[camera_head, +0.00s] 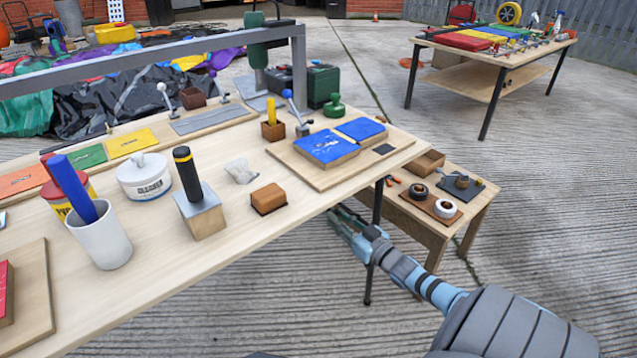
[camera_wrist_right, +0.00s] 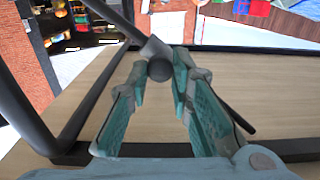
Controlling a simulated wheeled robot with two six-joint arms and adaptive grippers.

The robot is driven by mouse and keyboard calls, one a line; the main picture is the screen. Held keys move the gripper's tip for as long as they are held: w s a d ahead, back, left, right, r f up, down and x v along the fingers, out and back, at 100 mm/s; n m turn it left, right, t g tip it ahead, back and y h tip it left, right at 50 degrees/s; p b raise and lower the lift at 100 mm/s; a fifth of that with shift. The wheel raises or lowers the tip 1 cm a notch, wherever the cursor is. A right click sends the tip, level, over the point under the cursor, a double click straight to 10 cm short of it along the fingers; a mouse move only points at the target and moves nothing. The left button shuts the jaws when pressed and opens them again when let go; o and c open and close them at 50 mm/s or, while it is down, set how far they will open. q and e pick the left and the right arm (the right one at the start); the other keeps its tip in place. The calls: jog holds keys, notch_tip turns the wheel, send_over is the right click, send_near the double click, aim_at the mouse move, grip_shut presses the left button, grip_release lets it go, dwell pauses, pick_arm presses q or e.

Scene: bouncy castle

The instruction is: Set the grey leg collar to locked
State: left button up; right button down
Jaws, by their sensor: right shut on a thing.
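The grey leg collar (camera_wrist_right: 154,48) shows in the right wrist view, around a dark bar under the table, with a round dark grey end facing the camera. My right gripper (camera_wrist_right: 160,66) has its two teal fingers on either side of this round end and is shut on it. In the head view my right gripper (camera_head: 340,216) reaches under the front edge of the long table, left of a black leg. The collar is hidden there by the tabletop. I cannot tell from these views whether the collar is locked. My left gripper is not in view.
The long wooden table (camera_head: 240,224) carries a white cup, blocks, tins and blue pads above my right arm. A black table leg (camera_head: 376,250) stands close to my arm. A low wooden bench (camera_head: 425,226) is to the right. The front floor is clear.

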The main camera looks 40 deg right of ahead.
jog(key=shift+d+f, duration=0.1)
jog(key=c, duration=1.4)
grip_release()
jog(key=s, duration=0.8)
jog(key=s+a, duration=0.1)
jog(key=s, duration=0.3)
